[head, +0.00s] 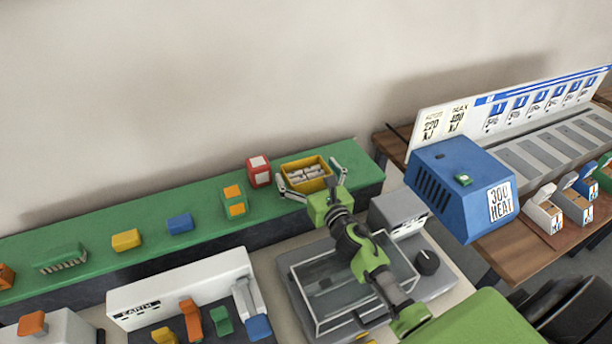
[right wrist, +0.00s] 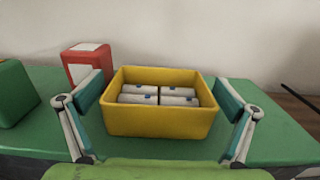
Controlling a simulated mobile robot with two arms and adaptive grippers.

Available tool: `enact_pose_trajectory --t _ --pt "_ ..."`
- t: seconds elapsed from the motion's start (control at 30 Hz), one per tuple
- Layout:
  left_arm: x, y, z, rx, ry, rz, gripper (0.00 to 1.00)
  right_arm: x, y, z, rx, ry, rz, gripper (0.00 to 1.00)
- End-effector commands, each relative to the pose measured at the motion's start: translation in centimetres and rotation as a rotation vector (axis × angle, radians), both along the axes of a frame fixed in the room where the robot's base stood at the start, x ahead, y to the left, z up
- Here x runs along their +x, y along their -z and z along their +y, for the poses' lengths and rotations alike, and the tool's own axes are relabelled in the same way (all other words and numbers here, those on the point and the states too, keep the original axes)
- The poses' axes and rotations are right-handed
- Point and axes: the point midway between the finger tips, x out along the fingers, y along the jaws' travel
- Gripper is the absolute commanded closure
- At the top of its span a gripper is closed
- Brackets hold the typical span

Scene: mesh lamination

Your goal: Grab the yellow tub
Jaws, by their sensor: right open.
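The yellow tub (head: 309,174) stands upright at the right end of the green shelf in the head view, with several white rolls or packs inside. In the right wrist view the yellow tub (right wrist: 160,121) is centred. My right gripper (head: 309,190) is open, with one finger on each side of the tub; it also shows in the right wrist view (right wrist: 160,112). My left gripper is not in view.
A red box (head: 259,171) stands just left of the tub, and a green-and-orange block (head: 234,201) further left on the green shelf (head: 80,235). A clear-lidded grey machine (head: 350,280) lies below my right arm. A blue heater box (head: 460,188) is at the right.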

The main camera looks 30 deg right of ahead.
Motion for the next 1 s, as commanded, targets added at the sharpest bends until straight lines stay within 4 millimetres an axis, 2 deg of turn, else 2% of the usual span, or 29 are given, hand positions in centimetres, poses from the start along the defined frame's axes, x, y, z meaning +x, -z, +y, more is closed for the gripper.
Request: enact_pose_trajectory --t 0.23,0.27,0.4,0.77,1.0 --pt "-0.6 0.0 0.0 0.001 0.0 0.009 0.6 0.2 0.1 0.0 0.0 -0.001 0.001 0.0" --pt "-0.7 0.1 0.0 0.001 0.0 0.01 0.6 0.2 0.1 0.0 0.0 -0.001 0.001 0.05" --pt "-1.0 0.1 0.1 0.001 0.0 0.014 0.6 0.2 0.1 0.0 0.0 0.0 0.001 0.41" --pt "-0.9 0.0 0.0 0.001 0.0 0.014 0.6 0.2 -0.1 0.0 -0.002 0.0 0.0 0.41" --pt "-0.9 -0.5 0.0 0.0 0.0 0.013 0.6 0.2 -1.8 0.0 -0.006 -0.003 -0.002 0.41"
